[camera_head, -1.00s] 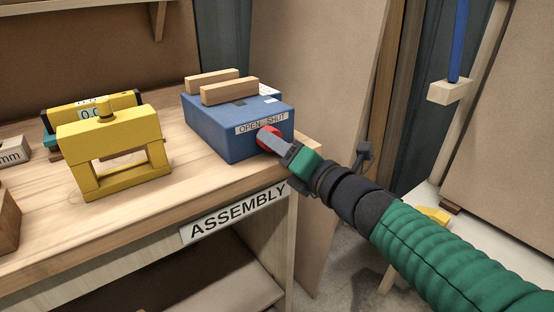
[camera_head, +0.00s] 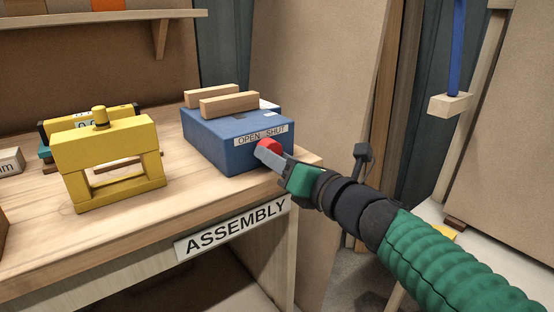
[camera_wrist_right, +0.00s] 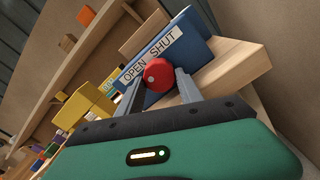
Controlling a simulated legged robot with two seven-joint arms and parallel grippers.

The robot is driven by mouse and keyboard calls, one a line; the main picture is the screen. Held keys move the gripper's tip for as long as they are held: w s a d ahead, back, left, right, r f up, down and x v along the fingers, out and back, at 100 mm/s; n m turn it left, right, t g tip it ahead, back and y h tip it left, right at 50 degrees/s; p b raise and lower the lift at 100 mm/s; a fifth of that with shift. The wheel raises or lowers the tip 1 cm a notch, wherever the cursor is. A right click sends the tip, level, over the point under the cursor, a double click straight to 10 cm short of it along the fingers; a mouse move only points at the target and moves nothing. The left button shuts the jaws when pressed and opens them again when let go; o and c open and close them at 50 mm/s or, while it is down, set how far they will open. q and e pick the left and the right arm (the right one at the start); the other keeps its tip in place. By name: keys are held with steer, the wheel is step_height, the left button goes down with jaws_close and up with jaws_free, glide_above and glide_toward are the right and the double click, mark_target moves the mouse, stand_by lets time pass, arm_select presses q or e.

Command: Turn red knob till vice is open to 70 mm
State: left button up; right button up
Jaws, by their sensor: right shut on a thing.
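The vice is a blue box (camera_head: 212,143) on the bench, with an OPEN/SHUT label (camera_head: 262,135) on its front. Two parallel wooden jaws (camera_head: 229,104) stand on top with a narrow gap between them. The red knob (camera_head: 268,145) is on the front face below the label, partly covered by a finger. My right gripper (camera_head: 267,154) is shut on the red knob; in the right wrist view the knob (camera_wrist_right: 158,74) sits between both grey fingers. The opening in mm cannot be read. My left gripper is out of view.
A yellow frame-like device (camera_head: 105,160) stands left of the vice, with a gauge (camera_head: 82,128) behind it, its display partly hidden. The bench (camera_head: 190,200) carries an ASSEMBLY sign (camera_head: 236,228) on its front edge. Bare bench top lies between device and vice.

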steer(key=shift+f, duration=0.3)
steer(key=o, duration=1.4)
steer(key=shift+r, duration=0.15)
steer(key=p+v, duration=1.3)
steer(key=v, duration=0.3)
steer(key=shift+s+d, duration=0.25)
steer(key=shift+s, duration=0.05)
